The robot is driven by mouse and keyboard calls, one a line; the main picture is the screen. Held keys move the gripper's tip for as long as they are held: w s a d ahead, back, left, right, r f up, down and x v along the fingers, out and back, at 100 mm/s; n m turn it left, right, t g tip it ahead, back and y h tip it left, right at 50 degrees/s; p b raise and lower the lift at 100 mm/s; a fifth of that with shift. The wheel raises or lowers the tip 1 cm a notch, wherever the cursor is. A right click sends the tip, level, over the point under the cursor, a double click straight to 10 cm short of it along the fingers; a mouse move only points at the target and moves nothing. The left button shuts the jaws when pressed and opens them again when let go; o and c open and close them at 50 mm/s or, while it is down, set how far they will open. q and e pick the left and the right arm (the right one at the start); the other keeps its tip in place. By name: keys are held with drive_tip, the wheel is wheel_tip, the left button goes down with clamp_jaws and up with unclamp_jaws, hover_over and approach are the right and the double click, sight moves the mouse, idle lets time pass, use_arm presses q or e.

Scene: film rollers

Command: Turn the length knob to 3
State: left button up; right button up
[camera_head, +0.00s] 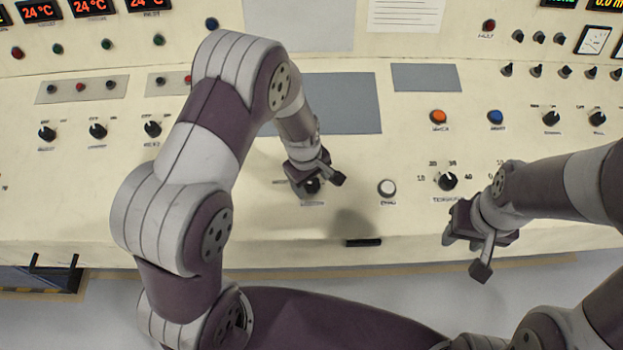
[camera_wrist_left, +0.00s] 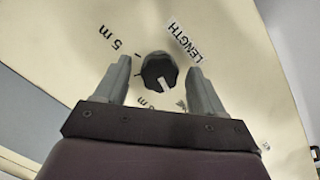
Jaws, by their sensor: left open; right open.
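The length knob (camera_wrist_left: 155,68) is black and round with a white pointer mark. In the left wrist view its pointer faces down and slightly right, towards the partly hidden end of the scale. A "LENGTH" label (camera_wrist_left: 186,42) and a "5 m" mark (camera_wrist_left: 118,44) are printed around it. My left gripper (camera_head: 322,178) is open over the panel, its two fingers on either side of the knob in the left wrist view (camera_wrist_left: 159,66). I cannot tell whether they touch it. In the head view the gripper mostly covers the knob. My right gripper (camera_head: 464,254) is open and empty at the panel's front edge.
Right of the left gripper are a white button (camera_head: 387,187) and another black knob (camera_head: 447,181) with a numbered scale. An orange button (camera_head: 438,117) and a blue button (camera_head: 495,117) sit behind. A dark handle (camera_head: 363,242) is on the front edge.

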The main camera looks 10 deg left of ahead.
use_arm(q)
drive_tip(key=shift+w+a+f, duration=0.1)
drive_tip(key=shift+f, duration=0.05)
drive_tip(key=c, duration=1.1)
drive_tip(key=shift+o, duration=0.2)
drive_tip(key=shift+m, duration=0.4)
drive_tip(key=shift+m+p, duration=0.55)
drive_tip(key=shift+m, duration=0.05)
drive_tip(key=shift+m+y+p, duration=0.3)
drive_tip(key=shift+m+p, duration=0.1)
drive_tip(key=shift+m, duration=0.8)
drive_tip(key=m+y, duration=0.1)
drive_tip(key=m, duration=0.4)
drive_tip(key=shift+w+g, duration=0.1)
drive_tip(key=shift+g, duration=0.3)
